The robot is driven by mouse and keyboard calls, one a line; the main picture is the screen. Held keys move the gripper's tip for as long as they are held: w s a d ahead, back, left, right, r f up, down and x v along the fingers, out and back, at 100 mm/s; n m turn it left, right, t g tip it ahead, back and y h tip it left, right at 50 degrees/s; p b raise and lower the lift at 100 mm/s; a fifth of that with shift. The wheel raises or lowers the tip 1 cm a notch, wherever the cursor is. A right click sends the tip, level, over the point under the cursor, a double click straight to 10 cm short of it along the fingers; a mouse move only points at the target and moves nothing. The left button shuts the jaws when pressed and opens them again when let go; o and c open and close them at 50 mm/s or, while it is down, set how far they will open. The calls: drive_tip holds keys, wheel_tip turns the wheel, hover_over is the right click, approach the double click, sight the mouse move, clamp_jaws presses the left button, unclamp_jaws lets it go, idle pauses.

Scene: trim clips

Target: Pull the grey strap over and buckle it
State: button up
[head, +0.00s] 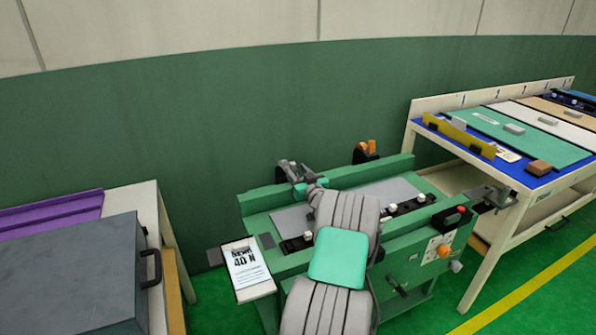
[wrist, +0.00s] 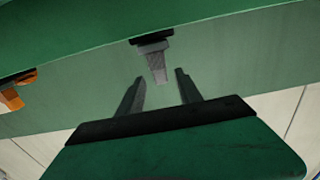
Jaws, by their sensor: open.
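The grey strap end (wrist: 155,62) shows in the wrist view, sticking out from a dark holder (wrist: 150,40) on the green rail. My gripper (wrist: 159,74) is open, with one finger on each side of the strap's line. The strap's tip appears between or just beyond the fingertips; I cannot tell the depth, and no grip on it shows. In the head view my gripper (head: 291,170) is at the bench's back left, mixed with dark grey parts. An orange-topped black part (head: 366,149), possibly the buckle, stands on the back rail to the right. It shows at the wrist view's left edge (wrist: 12,97).
The green bench (head: 255,208) bears a grey plate and several black blocks with white knobs; my arm hides its middle. A sign (head: 247,268) stands at its front left. A side table (head: 490,240) is right, a grey case (head: 75,275) left. A green wall (head: 150,125) is behind.

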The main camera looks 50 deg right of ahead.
wheel_tip(320, 180, up, 3)
drive_tip(key=shift+r, duration=0.1)
drive_tip(key=s+a+r, duration=0.9)
drive_tip(key=s+a, duration=0.1)
drive_tip(key=shift+r+p, duration=0.3)
drive_tip(key=shift+p, duration=0.1)
drive_tip(key=shift+w, duration=0.1)
